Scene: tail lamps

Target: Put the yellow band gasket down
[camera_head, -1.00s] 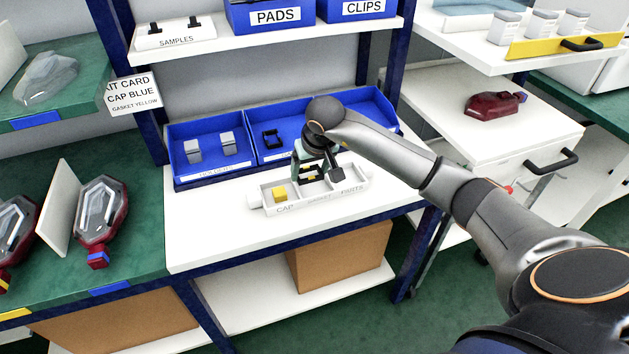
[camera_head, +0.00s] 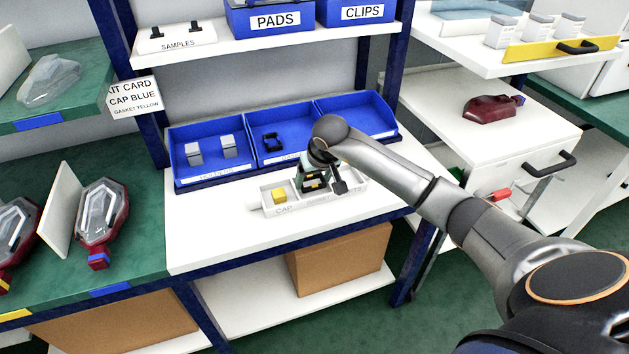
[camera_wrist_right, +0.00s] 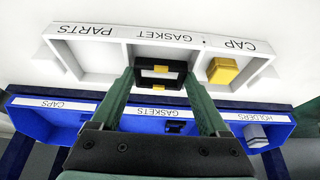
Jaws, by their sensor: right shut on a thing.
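The yellow band gasket (camera_wrist_right: 162,74) is a small black rectangular frame with yellow marks. My right gripper (camera_wrist_right: 165,82) is shut on it, one green finger on each side. In the head view the right gripper (camera_head: 318,176) is over the middle of the white tray (camera_head: 300,210), and the gasket (camera_head: 316,183) shows below it. In the wrist view the gasket lies over the compartment labelled GASKET; I cannot tell whether it touches the floor. A yellow block (camera_wrist_right: 222,71) sits in the CAP compartment. The PARTS compartment looks empty. My left gripper is not in view.
Blue bins (camera_head: 215,172) stand behind the tray, with grey blocks (camera_head: 229,145) at the left and a black gasket (camera_head: 272,141) in the middle. A kit card (camera_head: 132,96) hangs at the left. The white table front (camera_head: 220,248) is clear.

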